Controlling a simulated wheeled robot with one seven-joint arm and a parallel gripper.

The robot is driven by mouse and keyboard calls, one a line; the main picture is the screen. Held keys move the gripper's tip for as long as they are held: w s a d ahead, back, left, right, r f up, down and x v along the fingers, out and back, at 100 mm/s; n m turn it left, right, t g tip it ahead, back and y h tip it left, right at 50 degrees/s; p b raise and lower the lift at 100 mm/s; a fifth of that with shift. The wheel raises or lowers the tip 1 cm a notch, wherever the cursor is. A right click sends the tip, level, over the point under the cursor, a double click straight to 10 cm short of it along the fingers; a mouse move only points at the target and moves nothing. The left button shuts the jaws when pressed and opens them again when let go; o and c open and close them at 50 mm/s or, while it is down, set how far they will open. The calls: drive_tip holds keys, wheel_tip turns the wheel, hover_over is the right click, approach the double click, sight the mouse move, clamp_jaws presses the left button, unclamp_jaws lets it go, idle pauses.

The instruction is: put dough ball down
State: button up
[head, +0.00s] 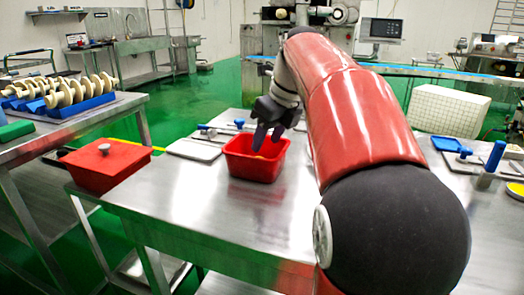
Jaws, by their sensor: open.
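My gripper (268,135) is open, with its fingers pointing down into a red open-topped container (253,172) on the steel table (185,200). A small yellowish patch shows inside the container by the fingertips. It may be the dough ball, but it is too small and too covered to tell. The container's near wall hides the floor inside and the fingertips in part.
A red lidded box (105,168) with a grey knob stands at the table's left corner. A blue-handled tool (492,160) stands at the right. My arm covers the table's middle right. Bare steel lies in front of the container.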

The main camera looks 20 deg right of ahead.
drive_tip(key=v, duration=0.5)
drive_tip(key=shift+r, duration=0.1)
drive_tip(key=shift+s, duration=0.1)
idle(0.3)
